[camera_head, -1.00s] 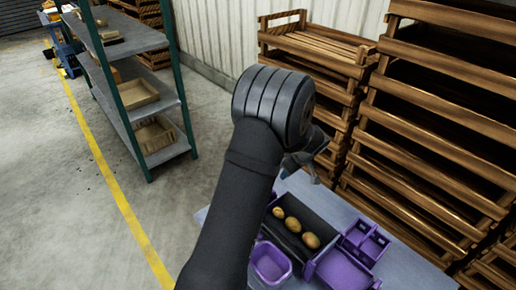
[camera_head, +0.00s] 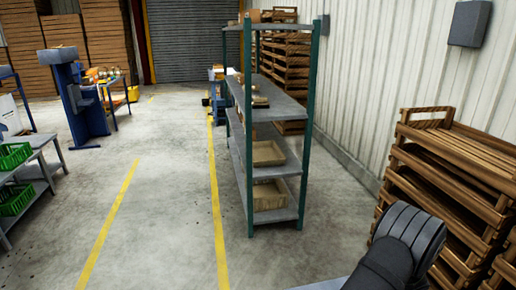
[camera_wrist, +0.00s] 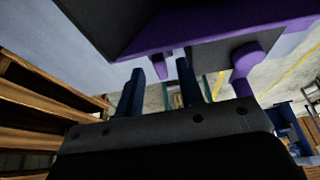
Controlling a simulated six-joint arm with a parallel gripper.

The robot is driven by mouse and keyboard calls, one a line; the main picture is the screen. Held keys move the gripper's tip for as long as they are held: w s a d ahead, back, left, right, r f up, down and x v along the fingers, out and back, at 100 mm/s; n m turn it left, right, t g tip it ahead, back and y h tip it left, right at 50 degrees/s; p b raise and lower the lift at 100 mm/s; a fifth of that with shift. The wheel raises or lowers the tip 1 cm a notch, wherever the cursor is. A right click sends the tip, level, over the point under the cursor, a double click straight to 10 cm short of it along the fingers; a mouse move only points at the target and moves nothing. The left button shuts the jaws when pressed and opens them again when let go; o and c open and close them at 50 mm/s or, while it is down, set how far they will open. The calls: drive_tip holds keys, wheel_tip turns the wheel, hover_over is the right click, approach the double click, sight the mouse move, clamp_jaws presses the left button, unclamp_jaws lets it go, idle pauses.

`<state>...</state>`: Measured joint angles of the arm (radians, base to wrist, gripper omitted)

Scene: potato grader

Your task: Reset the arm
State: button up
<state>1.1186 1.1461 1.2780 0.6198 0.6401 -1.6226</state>
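My gripper (camera_wrist: 160,80) shows in the wrist view with two dark blue fingers apart, open, and nothing visible between them. Purple parts of the grader (camera_wrist: 245,70) and a dark panel (camera_wrist: 105,22) fill the top of that view, beyond the fingers. I cannot tell how close they are to the fingertips. In the head view only a dark, ribbed part of my arm (camera_head: 408,235) shows at the lower right, and my gripper is out of that view. The potatoes are in neither current view.
Wooden crates (camera_head: 450,160) are stacked at the right by the wall. A grey shelf unit (camera_head: 270,85) with green posts holds boxes (camera_head: 268,153). Green crates (camera_head: 14,200) stand on a rack at far left. A pale table edge (camera_head: 322,284) shows at bottom. The floor between is clear.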

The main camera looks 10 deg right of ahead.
drive_tip(key=shift+x, duration=0.75)
drive_tip(key=v, duration=1.8)
drive_tip(key=x, duration=1.8)
drive_tip(key=m, duration=0.1)
drive_tip(key=m+h, duration=0.1)
drive_tip(key=m, duration=0.1)
drive_tip(key=m+h, duration=0.1)
drive_tip(key=m, duration=0.1)
drive_tip(key=shift+a, duration=0.3)
drive_tip(key=shift+w+a+m+g+h, duration=0.15)
drive_tip(key=shift+m+g+h, duration=0.3)
drive_tip(key=shift+m, duration=1.15)
drive_tip(key=shift+w+m+g+h, duration=0.1)
drive_tip(key=shift+m+g+h, duration=0.35)
drive_tip(key=shift+m, duration=1.05)
drive_tip(key=shift+o, duration=0.4)
